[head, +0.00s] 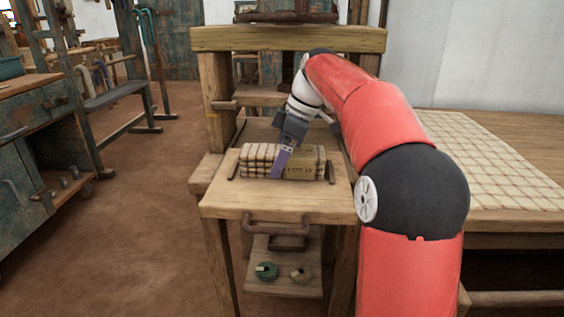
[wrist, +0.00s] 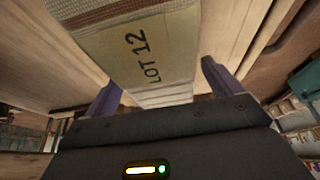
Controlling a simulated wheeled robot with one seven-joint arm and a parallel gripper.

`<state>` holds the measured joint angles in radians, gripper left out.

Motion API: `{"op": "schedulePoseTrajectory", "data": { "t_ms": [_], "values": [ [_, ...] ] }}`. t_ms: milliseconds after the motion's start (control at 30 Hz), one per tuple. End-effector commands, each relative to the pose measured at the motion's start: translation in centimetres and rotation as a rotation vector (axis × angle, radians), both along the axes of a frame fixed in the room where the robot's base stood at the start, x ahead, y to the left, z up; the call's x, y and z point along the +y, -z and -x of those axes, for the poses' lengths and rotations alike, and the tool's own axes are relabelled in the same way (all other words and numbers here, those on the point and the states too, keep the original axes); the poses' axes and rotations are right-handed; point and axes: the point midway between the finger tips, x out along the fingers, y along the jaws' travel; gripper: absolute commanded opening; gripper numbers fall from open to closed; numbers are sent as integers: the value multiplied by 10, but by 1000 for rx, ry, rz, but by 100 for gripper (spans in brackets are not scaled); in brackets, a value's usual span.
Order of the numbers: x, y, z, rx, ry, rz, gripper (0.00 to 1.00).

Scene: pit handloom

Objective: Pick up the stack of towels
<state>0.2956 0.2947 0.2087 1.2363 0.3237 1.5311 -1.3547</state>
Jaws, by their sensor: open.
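The stack of towels (head: 256,163) lies on a small wooden table in the head view, folded in cream checked layers with a tan band marked "LOT 12". My gripper (head: 282,165) is over the stack near its middle, with one purple finger in front of the stack's near face. In the wrist view the stack (wrist: 165,50) shows between the two purple fingers of my gripper (wrist: 162,88), which are apart. The far finger is hidden in the head view, and I cannot tell whether either finger touches the towels.
The wooden table (head: 265,207) has a handle at its front and low dark rails beside the stack. A lower shelf (head: 285,285) holds a green roll and a tan one. A loom beam (head: 290,39) stands behind. Checked cloth (head: 485,160) covers the right side.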

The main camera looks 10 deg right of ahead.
Motion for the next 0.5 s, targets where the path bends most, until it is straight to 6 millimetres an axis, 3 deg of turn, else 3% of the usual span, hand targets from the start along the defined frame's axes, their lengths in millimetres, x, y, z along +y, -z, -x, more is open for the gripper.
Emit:
{"op": "schedulePoseTrajectory", "data": {
  "t_ms": [333, 500],
  "values": [
    [3, 9, -1, -1, 1, 0, 91],
    [3, 9, -1, -1, 1, 0, 69]
  ]
}}
